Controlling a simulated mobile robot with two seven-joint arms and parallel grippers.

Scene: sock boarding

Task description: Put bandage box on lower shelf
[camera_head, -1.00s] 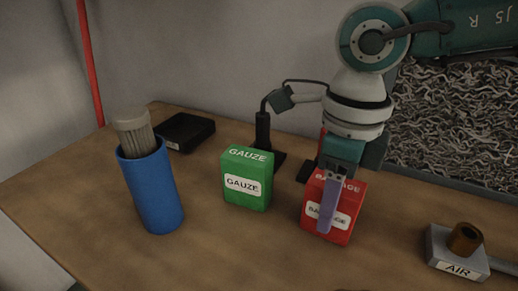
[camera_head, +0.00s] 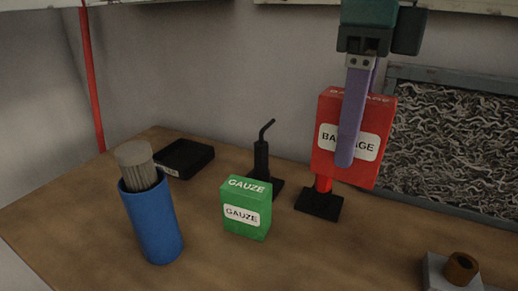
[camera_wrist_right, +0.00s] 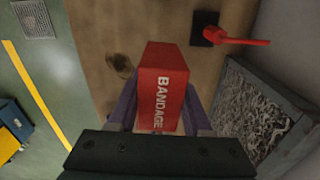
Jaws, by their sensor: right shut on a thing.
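The red bandage box (camera_head: 330,111) is held upright in the air above the table in the head view. My right gripper (camera_head: 347,160) comes down from above, with a purple finger across the box's labelled front. In the right wrist view the box (camera_wrist_right: 160,85) sits between both purple fingers, and my right gripper (camera_wrist_right: 160,112) is shut on it. The edge of a shelf (camera_head: 190,5) runs along the top of the head view; whether it is the lower shelf I cannot tell. My left gripper is not in view.
On the table (camera_head: 90,215) stand a green gauze box (camera_head: 245,208), a blue cylinder with a bristly top (camera_head: 152,220), a black tray (camera_head: 184,158), a black tool stand (camera_head: 262,165) and a red-stemmed stand (camera_head: 320,202). A framed panel of grey strands (camera_head: 450,135) is behind on the right.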

